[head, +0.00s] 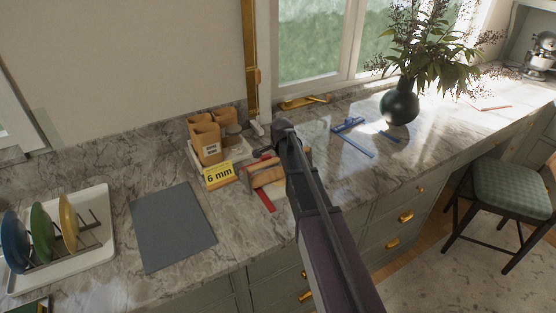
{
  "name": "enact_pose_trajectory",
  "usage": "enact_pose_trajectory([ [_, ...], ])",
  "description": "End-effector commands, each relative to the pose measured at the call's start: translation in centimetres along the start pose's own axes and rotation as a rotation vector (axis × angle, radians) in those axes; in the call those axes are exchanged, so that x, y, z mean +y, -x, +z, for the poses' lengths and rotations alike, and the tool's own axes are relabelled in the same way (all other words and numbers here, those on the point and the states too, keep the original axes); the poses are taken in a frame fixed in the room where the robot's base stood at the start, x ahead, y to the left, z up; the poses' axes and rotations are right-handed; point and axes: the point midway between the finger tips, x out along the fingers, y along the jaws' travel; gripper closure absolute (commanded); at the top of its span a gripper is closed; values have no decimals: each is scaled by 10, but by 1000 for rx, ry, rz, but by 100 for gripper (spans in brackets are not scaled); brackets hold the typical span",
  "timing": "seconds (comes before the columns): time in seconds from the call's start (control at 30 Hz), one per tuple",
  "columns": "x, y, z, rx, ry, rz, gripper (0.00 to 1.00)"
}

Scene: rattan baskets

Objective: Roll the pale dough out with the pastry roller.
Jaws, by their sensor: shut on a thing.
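A light wooden piece (264,175), probably the pastry roller, lies low over the counter just left of my arm. A tan bit also shows to the arm's right, but I cannot tell if it is the same piece. A red strip (266,201) shows in front of the wood, with more red behind it. My dark arm reaches in from the bottom and covers the middle of this area. My gripper is hidden behind the arm, so its hold cannot be seen. I cannot make out the pale dough; it may be hidden there too.
A yellow "6 mm" card (219,176) stands by tan containers (206,139) on a light tray. A grey mat (172,226) lies left, beside a white rack (100,245) of coloured plates. Blue strips (355,143) and a dark vase (399,106) are right.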

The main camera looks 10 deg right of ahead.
Motion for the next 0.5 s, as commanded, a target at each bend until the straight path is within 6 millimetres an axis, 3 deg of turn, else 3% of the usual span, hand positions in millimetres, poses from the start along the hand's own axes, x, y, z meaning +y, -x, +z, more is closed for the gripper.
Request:
enact_pose_trajectory([
  [0.5, 22, 5, 0, 0, -1, -1, 100],
])
